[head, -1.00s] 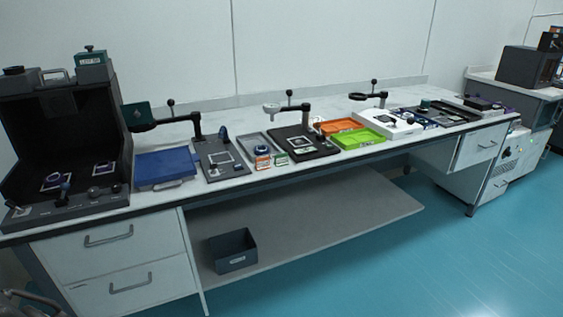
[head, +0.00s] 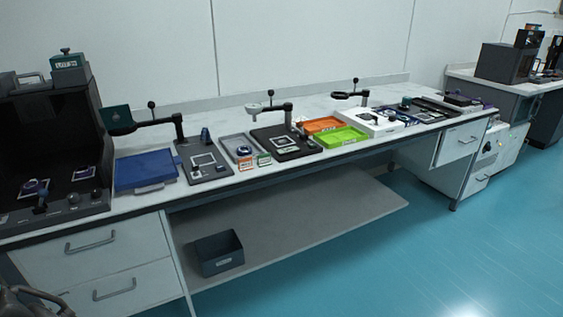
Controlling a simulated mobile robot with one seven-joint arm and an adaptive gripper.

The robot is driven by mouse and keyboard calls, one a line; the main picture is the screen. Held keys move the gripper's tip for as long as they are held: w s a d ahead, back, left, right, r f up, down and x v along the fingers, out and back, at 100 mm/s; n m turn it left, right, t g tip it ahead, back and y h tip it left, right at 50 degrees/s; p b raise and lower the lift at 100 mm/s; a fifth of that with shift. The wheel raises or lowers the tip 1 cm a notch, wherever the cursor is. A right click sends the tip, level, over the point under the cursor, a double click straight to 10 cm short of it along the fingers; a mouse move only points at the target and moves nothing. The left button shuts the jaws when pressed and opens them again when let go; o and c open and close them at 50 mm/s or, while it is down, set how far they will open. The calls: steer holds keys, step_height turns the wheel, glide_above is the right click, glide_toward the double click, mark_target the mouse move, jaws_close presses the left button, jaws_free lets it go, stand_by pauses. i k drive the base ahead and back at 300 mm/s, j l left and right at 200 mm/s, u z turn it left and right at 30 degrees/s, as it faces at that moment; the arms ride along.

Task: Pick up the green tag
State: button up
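A small green tag (head: 264,160) with pale lettering is at the front edge of the long bench, near its middle. It is just right of a similar orange tag (head: 246,164), in front of a grey tray (head: 237,144) and left of a black stand base. The tag is too small for its lettering to be read. My gripper's fingertips do not show. Only a dark part, which seems to be of my arm, shows at the lower left corner, far from the tag.
A blue case (head: 146,172) and a dark booth (head: 50,120) stand to the left. A green tray (head: 341,138) and an orange tray (head: 323,125) lie to the right. Stands with arms rise behind. A dark bin (head: 219,253) sits on the lower shelf. The blue floor (head: 440,260) is clear.

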mark_target(264, 160)
steer(key=i+l+z, duration=0.2)
steer(key=z, duration=1.05)
steer(key=i+l, duration=0.1)
steer(key=i, duration=2.85)
steer(key=i+u, duration=0.1)
steer(key=u, duration=0.35)
steer(key=i+u, duration=0.15)
steer(key=u, duration=0.3)
steer(key=i+u, duration=0.1)
steer(key=u, duration=3.35)
steer(key=k+j, duration=0.05)
